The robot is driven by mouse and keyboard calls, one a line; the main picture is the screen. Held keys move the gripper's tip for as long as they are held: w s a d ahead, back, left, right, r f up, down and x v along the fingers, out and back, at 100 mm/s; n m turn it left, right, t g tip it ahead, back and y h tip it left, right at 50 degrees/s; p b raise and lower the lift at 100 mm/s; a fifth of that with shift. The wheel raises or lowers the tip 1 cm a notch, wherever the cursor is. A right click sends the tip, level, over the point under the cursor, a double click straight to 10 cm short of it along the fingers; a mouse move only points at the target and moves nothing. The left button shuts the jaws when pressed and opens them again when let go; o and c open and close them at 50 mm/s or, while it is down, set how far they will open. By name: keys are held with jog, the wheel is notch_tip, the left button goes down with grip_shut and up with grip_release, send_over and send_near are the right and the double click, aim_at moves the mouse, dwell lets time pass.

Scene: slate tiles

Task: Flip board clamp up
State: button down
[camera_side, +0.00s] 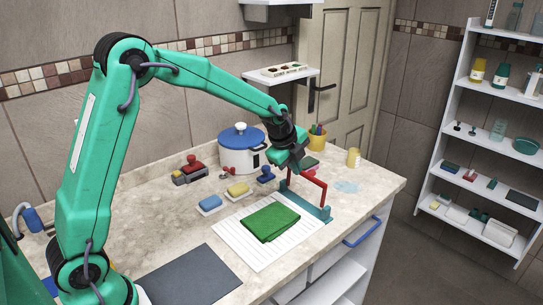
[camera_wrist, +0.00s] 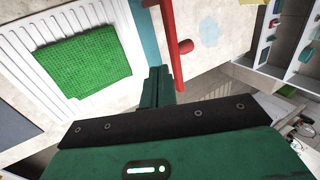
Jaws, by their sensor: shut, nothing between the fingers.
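The white ridged board (camera_side: 250,255) lies on the counter with a folded green cloth (camera_side: 270,222) on it. A teal clamp base (camera_side: 309,206) runs along the board's right edge, also visible in the wrist view (camera_wrist: 143,38). The red clamp bar (camera_side: 315,180) stands raised above that base, partly hidden by my gripper in the side view. In the wrist view the red bar (camera_wrist: 170,45) passes just right of my fingers and has a short side peg. My gripper (camera_side: 295,168) is shut and empty, close beside the bar; the wrist view (camera_wrist: 157,72) cannot settle contact.
Behind stand a white pot with a blue lid (camera_side: 242,150), stamps and sponges. A yellow cup of pens (camera_side: 317,137) and a yellow bottle (camera_side: 353,158) stand at the back right. A dark mat (camera_side: 190,278) lies at front left.

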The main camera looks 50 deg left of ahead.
jog(key=w+v, duration=0.1)
jog(key=v, duration=0.7)
jog(key=shift+w+r, duration=0.3)
jog(key=shift+r, duration=0.3)
jog(key=shift+s, duration=0.1)
jog(key=s+d+r+n, duration=0.1)
jog(key=s+r+n, duration=0.2)
jog(key=s+n, duration=0.35)
jog(key=s+r+n, duration=0.2)
jog(key=s+n, duration=0.1)
jog(key=s, duration=0.7)
jog(key=s+d+f+n, duration=0.1)
jog(key=s+f+n, duration=0.1)
jog(key=s+n, duration=0.6)
jog(key=shift+s+f+t, duration=0.3)
jog(key=shift+s, duration=2.4)
jog(key=shift+n, duration=0.25)
